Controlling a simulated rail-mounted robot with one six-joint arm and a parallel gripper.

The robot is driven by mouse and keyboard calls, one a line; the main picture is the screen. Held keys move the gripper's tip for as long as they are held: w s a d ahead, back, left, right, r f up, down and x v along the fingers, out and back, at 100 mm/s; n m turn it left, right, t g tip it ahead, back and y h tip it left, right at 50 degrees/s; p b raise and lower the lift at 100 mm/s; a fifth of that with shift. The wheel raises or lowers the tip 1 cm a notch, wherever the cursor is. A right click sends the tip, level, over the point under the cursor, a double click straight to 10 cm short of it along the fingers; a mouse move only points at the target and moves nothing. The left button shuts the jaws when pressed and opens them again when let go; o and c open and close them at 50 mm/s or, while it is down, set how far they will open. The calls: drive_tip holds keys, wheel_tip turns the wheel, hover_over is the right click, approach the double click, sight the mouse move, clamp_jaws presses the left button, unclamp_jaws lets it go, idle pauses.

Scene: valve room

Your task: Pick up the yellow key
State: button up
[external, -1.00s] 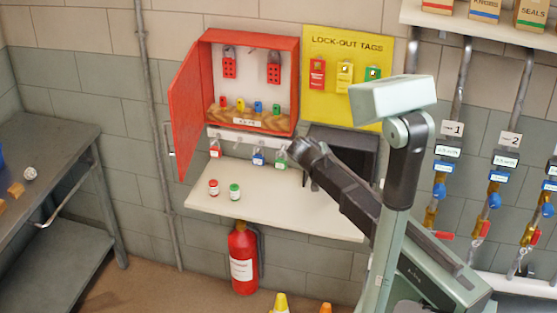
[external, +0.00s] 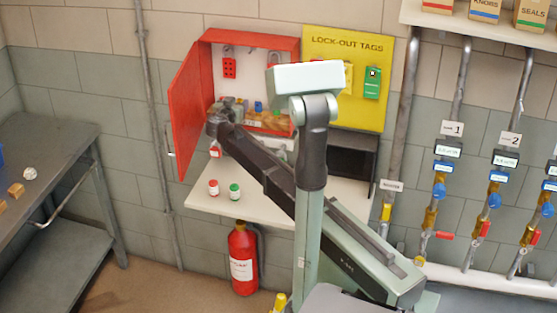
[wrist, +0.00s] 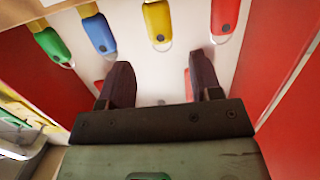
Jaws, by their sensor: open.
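The yellow key (wrist: 158,22) shows in the wrist view at the top middle, in a row between a blue key (wrist: 100,33) and a red key (wrist: 225,15). A green key (wrist: 52,45) is at the left of that row. My gripper (wrist: 158,78) is open and empty. Its two fingers point towards the row, and the yellow key lies ahead of the gap between them, apart from both. In the external view my gripper (external: 229,107) is at the left part of the open red box (external: 294,75), in front of the key row, and it hides the yellow key there.
The red box's door (external: 187,110) stands open close to the left of my gripper. Below is a shelf (external: 250,208) with a red-labelled jar (external: 213,188) and a green-labelled jar (external: 234,191). A yellow lock-out tag board (external: 318,60) hangs to the right. Red walls flank my gripper in the wrist view.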

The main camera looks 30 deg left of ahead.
sight(239, 100)
drive_tip(key=x, duration=0.2)
drive_tip(key=b+x, duration=0.1)
drive_tip(key=x, duration=0.4)
drive_tip(key=shift+w+a+f, duration=0.1)
drive_tip(key=shift+a+f, duration=0.15)
drive_tip(key=shift+f, duration=0.05)
drive_tip(key=c, duration=1)
drive_tip(key=shift+r, duration=0.1)
drive_tip(key=r+p, duration=0.7)
drive_tip(key=r, duration=0.1)
drive_tip(key=shift+s+d+p, duration=0.2)
drive_tip(key=shift+s+p, duration=0.05)
drive_tip(key=shift+p, duration=0.1)
drive_tip(key=s+d, duration=0.4)
drive_tip(key=s, duration=0.1)
drive_tip(key=s+d, duration=0.4)
drive_tip(key=s, duration=0.1)
drive_tip(key=s+d+f+b, duration=0.1)
drive_tip(key=s+d, duration=0.3)
drive_tip(key=s, duration=0.1)
drive_tip(key=shift+s+d, duration=0.1)
drive_tip(key=shift+s, duration=0.05)
